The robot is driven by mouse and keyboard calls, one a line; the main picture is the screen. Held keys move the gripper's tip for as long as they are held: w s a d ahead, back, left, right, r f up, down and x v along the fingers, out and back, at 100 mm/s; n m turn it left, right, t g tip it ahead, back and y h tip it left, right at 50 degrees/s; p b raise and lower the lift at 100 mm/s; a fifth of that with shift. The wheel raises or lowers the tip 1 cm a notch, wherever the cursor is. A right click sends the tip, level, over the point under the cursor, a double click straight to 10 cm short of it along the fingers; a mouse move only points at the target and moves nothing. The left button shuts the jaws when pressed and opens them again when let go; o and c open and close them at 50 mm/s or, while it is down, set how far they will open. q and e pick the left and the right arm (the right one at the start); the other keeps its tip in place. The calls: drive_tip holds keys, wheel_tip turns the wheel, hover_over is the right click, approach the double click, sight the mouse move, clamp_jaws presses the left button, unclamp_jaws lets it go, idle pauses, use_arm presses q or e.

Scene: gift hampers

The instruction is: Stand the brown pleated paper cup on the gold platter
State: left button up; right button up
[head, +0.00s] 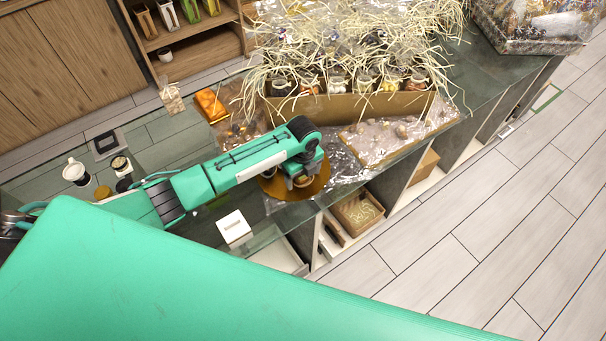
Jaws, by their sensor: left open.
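The gold platter (285,191), a round disc, lies at the front edge of the glass counter, partly covered by my left arm. My left gripper (303,178) is over the platter, pointing down, with its jaws open. A small brownish shape shows at its fingertips, low over or on the platter. It looks like the brown pleated paper cup, but it is mostly hidden, and I cannot tell whether it touches the platter or stands upright. My right gripper is out of view.
A long box (350,107) of wrapped jars and pale straw stands behind the platter. A clear-wrapped tray (385,140) lies to the right. A white card (234,228) lies at the front left. Jars (76,172) stand at the far left. Open shelves (358,212) are below the counter.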

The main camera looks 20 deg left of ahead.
use_arm(q)
wheel_tip(320, 180, up, 12)
drive_tip(key=b, duration=0.2)
drive_tip(key=shift+r, duration=0.15)
idle(0.5)
